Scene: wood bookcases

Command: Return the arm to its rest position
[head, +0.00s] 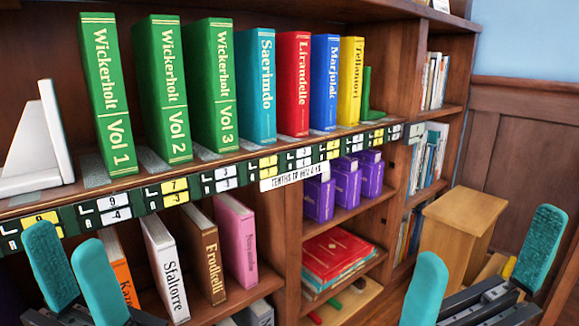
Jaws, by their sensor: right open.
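My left gripper (74,268) is at the lower left with its two teal fingers apart and nothing between them. It is in front of the lower shelf's books. My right gripper (482,265) is at the lower right, its teal fingers wide apart and empty, in front of a wooden stool-like block (468,215). Only the ends of both arms show; the rest is outside the picture.
The bookcase shelf (215,160) bears upright green, teal, red, blue and yellow books, with a white bookend (38,150) at left and a green bookend (367,95) at right. Lower shelves hold more books, including purple ones (318,195) and a red stack (338,252).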

